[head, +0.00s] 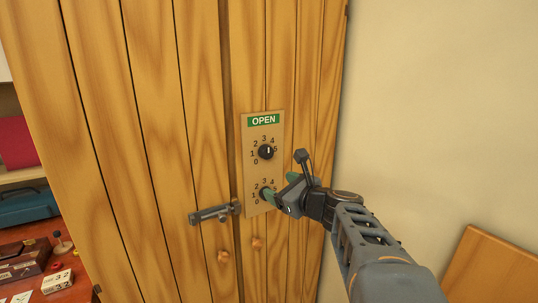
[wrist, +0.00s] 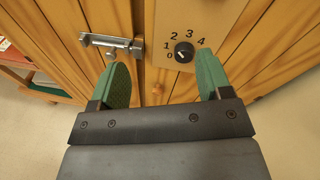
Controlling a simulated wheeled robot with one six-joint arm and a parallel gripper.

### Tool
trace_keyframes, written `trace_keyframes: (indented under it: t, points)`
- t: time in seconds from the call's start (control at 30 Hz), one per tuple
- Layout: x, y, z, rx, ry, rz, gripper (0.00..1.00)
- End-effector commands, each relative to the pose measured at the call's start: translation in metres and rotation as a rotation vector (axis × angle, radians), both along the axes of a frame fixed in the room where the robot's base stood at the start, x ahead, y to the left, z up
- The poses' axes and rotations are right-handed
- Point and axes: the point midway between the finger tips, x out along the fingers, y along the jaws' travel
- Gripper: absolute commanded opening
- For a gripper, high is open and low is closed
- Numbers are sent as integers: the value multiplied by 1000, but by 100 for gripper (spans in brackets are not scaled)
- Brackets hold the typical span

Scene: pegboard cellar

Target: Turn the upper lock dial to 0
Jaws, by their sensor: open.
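The upper lock dial (head: 266,152) is a black knob on a wooden plate (head: 249,180) on the cupboard door, with numbers around it. Its white mark seems to point up, near 3 or 4; the exact number is hard to read. The lower dial (head: 265,194) sits below it and shows in the wrist view (wrist: 184,53), its mark pointing down-left towards 0. My gripper (head: 280,189) has green fingers, is open and empty, and is close to the lower dial, below the upper one. In the wrist view my gripper (wrist: 162,68) has its fingers apart, short of the lower dial.
A green OPEN sign (head: 263,121) tops the plate. A metal bolt (head: 215,212) crosses the door seam to the left, with wooden knobs (head: 257,243) below. A bare wall is at right.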

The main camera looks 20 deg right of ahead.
Motion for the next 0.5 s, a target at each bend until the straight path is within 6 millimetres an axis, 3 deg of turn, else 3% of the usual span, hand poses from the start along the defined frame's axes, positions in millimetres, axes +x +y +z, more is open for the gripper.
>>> trace_keyframes:
  t: [0.1,0.2,0.37,0.5]
  points:
    - [4,-27,19,176,-50,-94,72]
    - [7,-38,28,261,-78,-132,72]
    - [24,-42,33,307,-90,-150,72]
    - [51,-38,33,306,-88,-147,72]
